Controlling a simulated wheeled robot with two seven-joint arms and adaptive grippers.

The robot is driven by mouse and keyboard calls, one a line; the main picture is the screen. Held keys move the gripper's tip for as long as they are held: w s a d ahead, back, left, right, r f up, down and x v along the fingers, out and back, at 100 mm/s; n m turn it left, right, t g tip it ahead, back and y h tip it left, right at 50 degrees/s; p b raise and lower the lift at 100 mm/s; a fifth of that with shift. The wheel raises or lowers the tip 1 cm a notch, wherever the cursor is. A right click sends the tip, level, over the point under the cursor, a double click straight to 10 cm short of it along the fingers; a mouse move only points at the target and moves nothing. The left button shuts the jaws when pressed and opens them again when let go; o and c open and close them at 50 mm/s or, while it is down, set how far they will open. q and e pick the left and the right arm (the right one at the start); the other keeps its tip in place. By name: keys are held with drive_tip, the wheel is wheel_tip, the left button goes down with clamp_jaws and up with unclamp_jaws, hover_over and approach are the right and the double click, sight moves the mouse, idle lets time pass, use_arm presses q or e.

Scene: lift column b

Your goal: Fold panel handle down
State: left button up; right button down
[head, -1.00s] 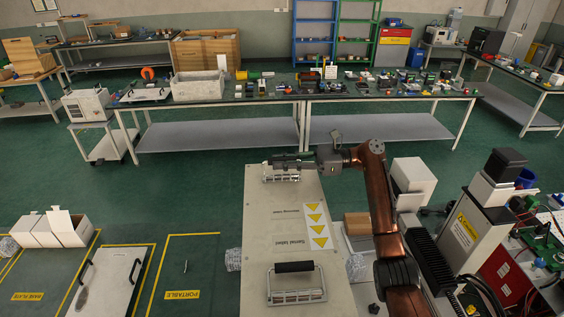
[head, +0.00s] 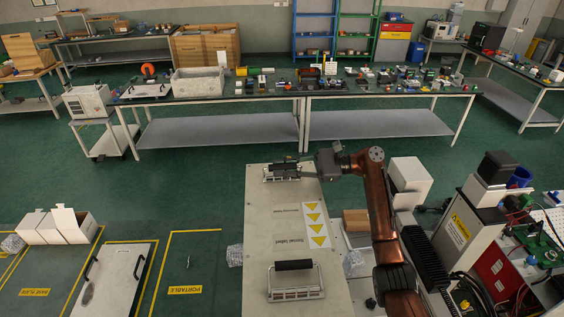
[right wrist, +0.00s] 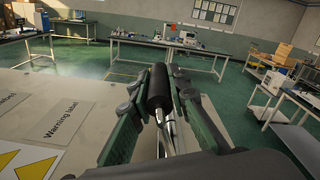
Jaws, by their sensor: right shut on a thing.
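A long pale panel (head: 272,222) with yellow warning triangles and printed labels lies in front of me. It has two metal handles with black grips. The near handle (head: 294,265) is free at the panel's near end. The far handle (head: 281,173) is at the far end, partly hidden by my right gripper (head: 306,168). In the right wrist view, the fingers of my right gripper (right wrist: 156,100) are closed on both sides of the far handle's black grip (right wrist: 158,88). The grip is close to the panel surface. My left gripper is out of view.
A grey cabinet (head: 460,225) with a warning label and cables stands to the right of my arm. A long workbench (head: 215,96) with many small items stands farther back. Green floor (head: 200,185) is clear between panel and bench.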

drive_tip(key=shift+s+f+n, duration=0.15)
drive_tip(key=shift+s+n, duration=0.1)
drive_tip(key=shift+n, duration=0.4)
drive_tip(key=shift+s+f+n, duration=0.1)
drive_tip(key=shift+s+n, duration=0.15)
drive_tip(key=shift+n, duration=0.4)
drive_tip(key=c, duration=1.8)
unclamp_jaws()
drive_tip(key=d, duration=1.2)
